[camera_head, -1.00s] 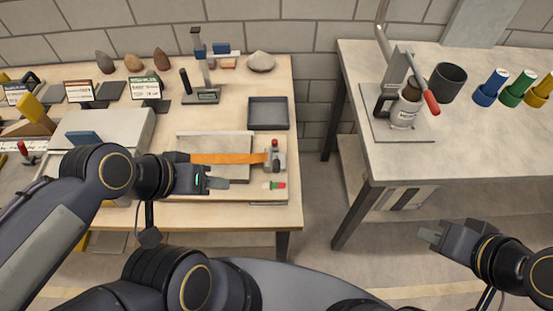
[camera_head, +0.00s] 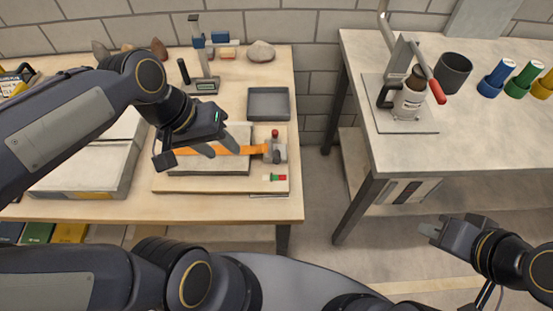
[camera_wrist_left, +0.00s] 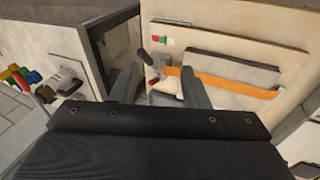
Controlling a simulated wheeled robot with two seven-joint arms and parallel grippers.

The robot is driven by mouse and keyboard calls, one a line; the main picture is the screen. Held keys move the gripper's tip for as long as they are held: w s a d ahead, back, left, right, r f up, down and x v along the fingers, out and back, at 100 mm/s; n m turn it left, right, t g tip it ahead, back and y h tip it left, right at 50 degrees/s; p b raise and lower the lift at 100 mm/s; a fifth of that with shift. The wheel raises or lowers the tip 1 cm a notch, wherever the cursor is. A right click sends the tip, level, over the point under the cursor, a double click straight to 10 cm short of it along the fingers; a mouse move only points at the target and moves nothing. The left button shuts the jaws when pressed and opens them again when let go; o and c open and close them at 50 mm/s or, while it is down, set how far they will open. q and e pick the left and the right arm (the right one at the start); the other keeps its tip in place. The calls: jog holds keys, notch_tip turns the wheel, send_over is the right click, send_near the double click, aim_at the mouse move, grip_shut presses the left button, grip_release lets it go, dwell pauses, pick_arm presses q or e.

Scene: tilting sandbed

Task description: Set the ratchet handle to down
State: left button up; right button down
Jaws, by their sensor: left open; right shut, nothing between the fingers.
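The ratchet (camera_head: 277,154) is a small grey metal piece at the right end of an orange strap (camera_head: 252,150) across a grey slab. Its handle has a red knob (camera_head: 275,133) standing above the ratchet body, so the handle looks raised. In the left wrist view the red knob (camera_wrist_left: 153,83) shows between my fingers, beyond their tips. My left gripper (camera_head: 224,147) is open and empty, above the slab and left of the ratchet, apart from it. My right gripper (camera_head: 431,231) is shut and empty, over the floor in front of the right table.
A small red-and-green piece (camera_head: 274,178) lies on the board (camera_head: 215,185) in front of the ratchet. A grey tray (camera_head: 268,104) stands behind it. The right table (camera_head: 455,140) holds a lever press, cups and colored containers. A floor gap separates the tables.

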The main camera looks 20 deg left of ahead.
pick_arm(q)
jog(key=w+d+f+g+b, duration=0.2)
jog(key=w+f+g, duration=0.1)
jog(key=w, duration=0.3)
jog(key=n+g+b, duration=0.2)
jog(key=g, duration=0.1)
send_over(276, 156)
jog(key=w+a, duration=0.2)
notch_tip(276, 156, down, 7)
jog(key=shift+y, duration=0.4)
jog(key=shift+x, duration=3.65)
pick_arm(e)
jog(key=shift+w+a+f, duration=0.1)
jog(key=shift+w+f, duration=0.1)
jog(key=shift+f, duration=1.05)
jog(key=shift+w+a+f, duration=0.1)
jog(key=shift+w+f, duration=0.05)
jog(key=shift+f, duration=1.1)
pick_arm(q)
jog(key=shift+w+d, duration=0.1)
grip_shut()
